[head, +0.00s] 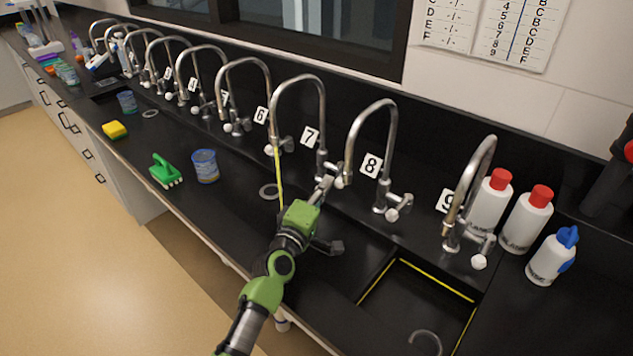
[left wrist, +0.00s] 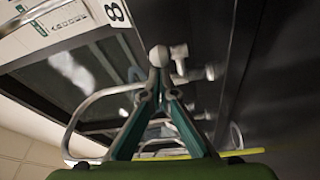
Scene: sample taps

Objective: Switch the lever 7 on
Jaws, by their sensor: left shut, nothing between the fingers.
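Tap 7 (head: 323,120) is a tall curved metal tap beside the label 7 (head: 309,137). A thin yellow line (head: 279,185) runs from its spout end down toward the sink, like a stream. Its lever has a pale round knob (head: 340,182) low on the right of the tap's base. My left gripper (head: 327,184) is shut and empty, its tips close beside this lever. In the left wrist view the closed fingertips (left wrist: 157,78) are right at a white knob (left wrist: 158,56); I cannot tell whether they touch. My right gripper is not in view.
Tap 8 (head: 389,125) stands just right, tap 6 (head: 248,65) left. White bottles (head: 525,222) stand at the far right. A yellow-edged sink (head: 375,283) opens in front. A blue cup (head: 204,166) and green brush (head: 164,170) lie on the counter to the left.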

